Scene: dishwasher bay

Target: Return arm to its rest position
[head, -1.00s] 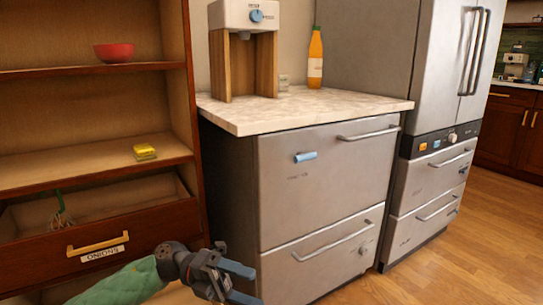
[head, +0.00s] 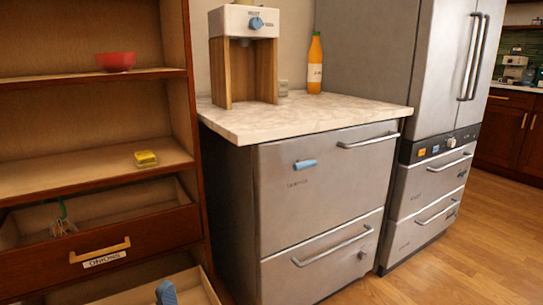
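My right gripper is not in view. The grey dishwasher (head: 322,185) stands in the middle with both fronts closed.
The wooden shelf holds a red bowl (head: 116,62) and a yellow sponge (head: 146,159). Its labelled onions drawer (head: 160,232) is open. The marble counter (head: 300,117) carries a dispenser (head: 243,52) and an orange bottle (head: 315,64). A fridge (head: 425,75) stands right. Wooden floor (head: 470,250) is clear.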

